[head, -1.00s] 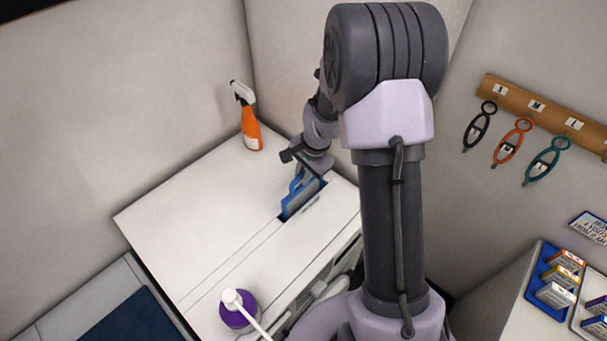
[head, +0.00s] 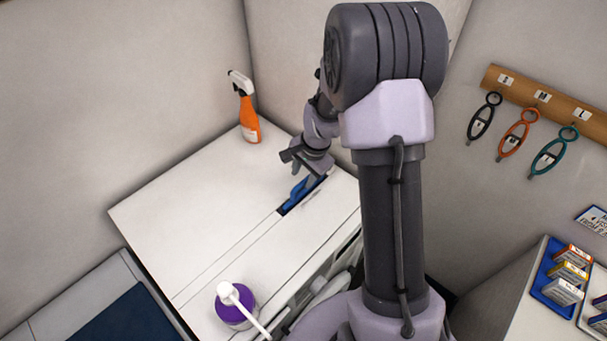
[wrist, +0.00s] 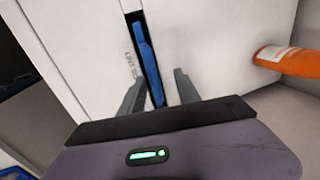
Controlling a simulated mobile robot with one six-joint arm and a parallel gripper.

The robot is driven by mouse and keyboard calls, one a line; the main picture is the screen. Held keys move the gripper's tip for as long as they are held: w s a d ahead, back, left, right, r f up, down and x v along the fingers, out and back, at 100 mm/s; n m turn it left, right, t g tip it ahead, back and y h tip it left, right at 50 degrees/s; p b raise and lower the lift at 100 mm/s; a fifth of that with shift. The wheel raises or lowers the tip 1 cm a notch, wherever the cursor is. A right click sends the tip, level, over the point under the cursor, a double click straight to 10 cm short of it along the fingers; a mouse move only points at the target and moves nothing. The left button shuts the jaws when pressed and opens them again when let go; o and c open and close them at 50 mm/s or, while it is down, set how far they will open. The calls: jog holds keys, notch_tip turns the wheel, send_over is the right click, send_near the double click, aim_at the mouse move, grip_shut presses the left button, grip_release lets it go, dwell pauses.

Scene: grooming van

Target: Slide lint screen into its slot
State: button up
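The blue lint screen (head: 297,193) sits in the dark slot (head: 283,211) in the white top, with only its upper part showing above the surface. In the wrist view the screen (wrist: 148,68) is a narrow blue strip inside the long dark slot (wrist: 130,14). My gripper (head: 308,176) is just above the far end of the slot. In the wrist view its two fingers (wrist: 159,76) are spread on either side of the screen, with a visible gap on the right. The part of the screen inside the slot is hidden.
An orange spray bottle (head: 248,118) stands at the back corner of the white top (head: 190,215). A purple bottle with a white pump (head: 236,308) stands at the front. Coloured loops (head: 516,134) hang on the right wall. The left of the top is clear.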

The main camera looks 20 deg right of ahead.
jog(key=shift+r, duration=0.1)
jog(key=p+v, duration=0.1)
jog(key=v, duration=1.6)
jog(key=shift+s+r, duration=0.1)
